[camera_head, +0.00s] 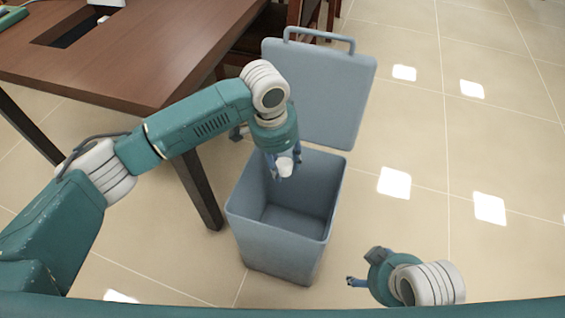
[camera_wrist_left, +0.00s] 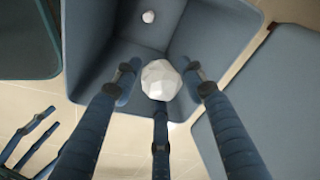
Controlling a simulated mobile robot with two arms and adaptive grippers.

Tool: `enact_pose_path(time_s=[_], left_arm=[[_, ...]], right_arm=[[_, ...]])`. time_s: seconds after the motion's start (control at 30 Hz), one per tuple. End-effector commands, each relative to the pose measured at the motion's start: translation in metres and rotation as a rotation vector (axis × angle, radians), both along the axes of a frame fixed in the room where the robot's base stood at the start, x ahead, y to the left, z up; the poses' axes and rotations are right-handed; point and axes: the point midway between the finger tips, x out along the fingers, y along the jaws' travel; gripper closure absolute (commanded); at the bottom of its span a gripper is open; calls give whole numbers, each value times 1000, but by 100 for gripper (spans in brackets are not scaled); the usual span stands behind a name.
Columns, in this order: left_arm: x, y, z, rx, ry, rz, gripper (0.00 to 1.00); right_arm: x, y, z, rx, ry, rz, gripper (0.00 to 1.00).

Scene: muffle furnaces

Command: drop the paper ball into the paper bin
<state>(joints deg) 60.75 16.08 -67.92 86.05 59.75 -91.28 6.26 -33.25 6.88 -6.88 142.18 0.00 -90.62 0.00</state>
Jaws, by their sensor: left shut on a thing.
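A white paper ball (camera_head: 285,167) is held in the fingers of my left gripper (camera_head: 282,168), which points down over the far part of the open paper bin (camera_head: 268,243). In the left wrist view the faceted ball (camera_wrist_left: 161,80) sits between the blue fingers of the left gripper (camera_wrist_left: 160,92), with the bin's inner walls (camera_wrist_left: 205,35) behind it.
The bin's lid (camera_head: 322,95) stands open behind the opening. A brown table (camera_head: 130,50) is at the left, its leg (camera_head: 200,190) close to the bin. A dark wooden chair (camera_head: 262,45) is behind. The tiled floor (camera_head: 450,140) at the right is clear.

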Motion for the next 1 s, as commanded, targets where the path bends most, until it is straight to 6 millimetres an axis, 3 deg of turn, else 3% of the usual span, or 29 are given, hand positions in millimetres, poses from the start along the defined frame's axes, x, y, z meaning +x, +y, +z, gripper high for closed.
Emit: enact_pose_path(time_s=[0.13, 0.17, 0.27, 0.67, 1.0], left_arm=[[0, 0, 0, 0, 0, 0, 69], [0, 0, 0, 0, 0, 0, 55], [0, 0, 0, 0, 0, 0, 37], [0, 1, 9, 0, -1, 0, 37], [-5, 8, 75, -2, -4, -2, 37]], right_arm=[[0, 0, 0, 0, 0, 0, 36], [0, 0, 0, 0, 0, 0, 36], [0, 0, 0, 0, 0, 0, 36], [0, 0, 0, 0, -1, 0, 36], [0, 0, 0, 0, 0, 0, 36]])
